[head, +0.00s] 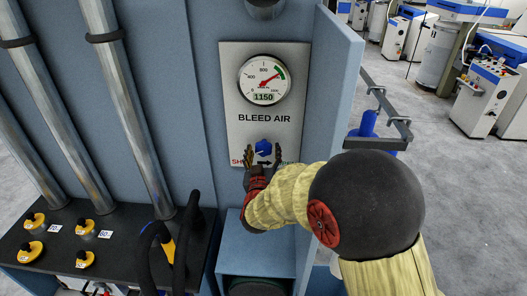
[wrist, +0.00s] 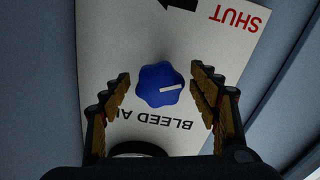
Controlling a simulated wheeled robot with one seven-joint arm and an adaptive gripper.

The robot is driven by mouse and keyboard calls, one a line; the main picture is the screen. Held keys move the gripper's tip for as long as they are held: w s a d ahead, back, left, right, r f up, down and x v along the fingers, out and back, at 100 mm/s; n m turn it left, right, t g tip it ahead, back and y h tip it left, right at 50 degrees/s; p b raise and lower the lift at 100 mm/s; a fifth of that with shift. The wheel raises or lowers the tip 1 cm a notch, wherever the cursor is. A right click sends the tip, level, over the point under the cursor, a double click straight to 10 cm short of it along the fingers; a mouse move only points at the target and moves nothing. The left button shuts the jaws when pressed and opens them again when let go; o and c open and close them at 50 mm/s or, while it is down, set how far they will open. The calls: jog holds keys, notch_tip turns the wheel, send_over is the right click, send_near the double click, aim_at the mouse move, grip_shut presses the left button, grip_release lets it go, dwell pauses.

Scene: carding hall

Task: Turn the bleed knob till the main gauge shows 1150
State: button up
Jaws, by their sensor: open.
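The blue bleed knob (head: 264,148) sits low on the white BLEED AIR panel (head: 236,118). The main gauge (head: 265,80) is above it, with a digital readout of 1150 and a red needle pointing up and right near the green band. My gripper (head: 262,156) is open at the knob, a finger on each side. In the wrist view the lobed knob (wrist: 160,85) stands between the spread fingers of my gripper (wrist: 160,98), with visible gaps on both sides. Its white pointer mark faces right in that view. The word SHUT and an arrow are printed on the panel.
A blue side wall (head: 338,70) projects to the right of the panel. White machines (head: 485,95) stand on the floor beyond.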

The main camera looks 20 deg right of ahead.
jog(key=v, duration=1.1)
jog(key=shift+s, duration=0.25)
